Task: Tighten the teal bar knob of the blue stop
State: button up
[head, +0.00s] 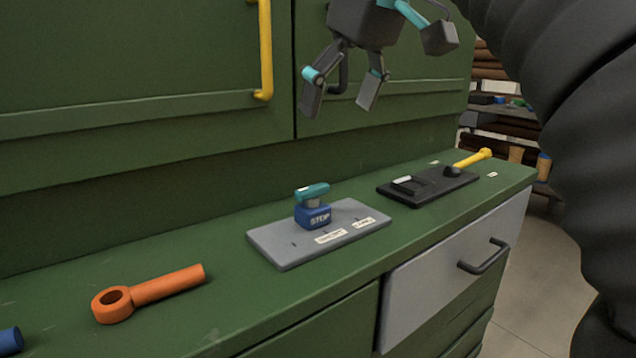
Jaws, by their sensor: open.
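An orange ring-ended tool (150,292) lies at left, with a blue cylinder (9,341) at the edge. A black device with a yellow lever (473,158) is at right. Green cabinet doors with a yellow handle (265,50) rise behind. A drawer handle (484,258) projects in front.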

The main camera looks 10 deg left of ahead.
aim_at(313, 187)
jog(key=b+x, duration=0.5)
jog(key=x, duration=0.8)
jog(key=shift+w, duration=0.1)
jog(key=c, duration=1.1)
